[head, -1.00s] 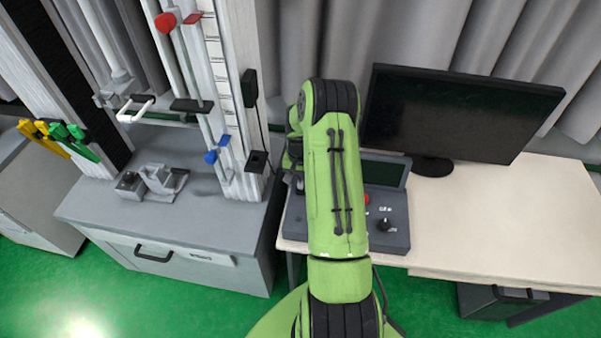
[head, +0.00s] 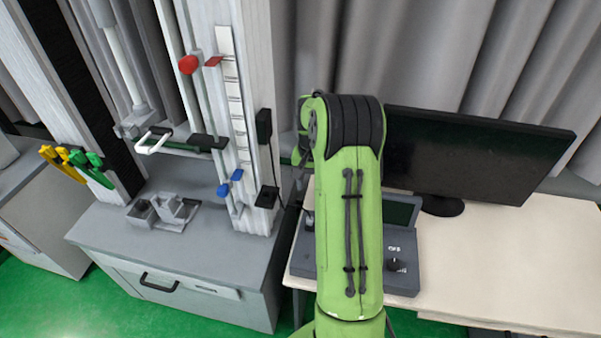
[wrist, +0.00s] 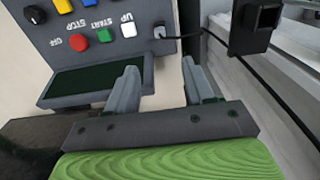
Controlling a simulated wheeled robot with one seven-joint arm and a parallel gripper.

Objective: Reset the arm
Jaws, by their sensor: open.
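My gripper (wrist: 160,88) shows in the wrist view with its two grey fingers apart and nothing between them. It is above the edge of the grey control box (wrist: 95,45), close to the white UP button (wrist: 128,27). In the head view my green arm stands upright in front of the control box (head: 405,272) and hides my gripper and much of the box.
The drop tower stands on a grey cabinet (head: 215,305) at left, with red (head: 188,64) and blue (head: 223,190) knobs and a black block (head: 267,197). The right of the table (head: 500,260) is clear.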

